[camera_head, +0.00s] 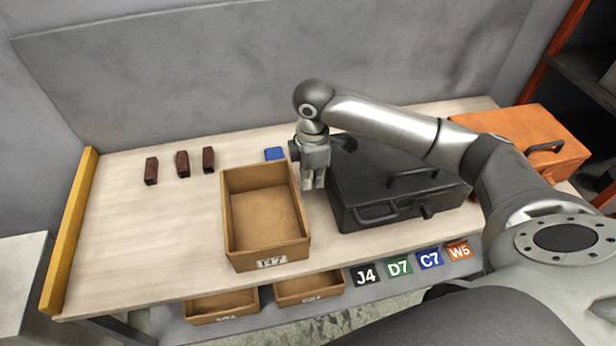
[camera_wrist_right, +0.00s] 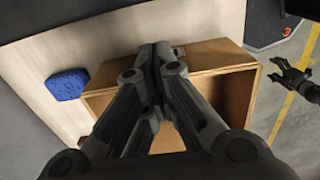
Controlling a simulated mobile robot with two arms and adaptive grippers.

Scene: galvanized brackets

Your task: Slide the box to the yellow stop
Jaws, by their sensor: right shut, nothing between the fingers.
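The box (camera_head: 265,250) is an open, empty wooden bin with a label on its front, standing on the pale worktable. The yellow stop (camera_head: 70,230) is a bar along the table's left edge, with bare table between it and the box. My right gripper (camera_head: 313,186) points down, shut and empty, just right of the box's right wall; I cannot tell whether it touches. In the right wrist view its shut fingers (camera_wrist_right: 155,50) cover part of the box (camera_wrist_right: 215,55). My left gripper (camera_wrist_right: 293,76) shows there at the right edge, its fingers apart, over the floor.
A black case (camera_head: 390,190) stands close right of my right gripper, an orange case (camera_head: 530,145) beyond. A blue block (camera_head: 274,154) lies behind the box. Several dark red blocks (camera_head: 182,164) stand at the back left. Other bins (camera_head: 222,305) sit below the table.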

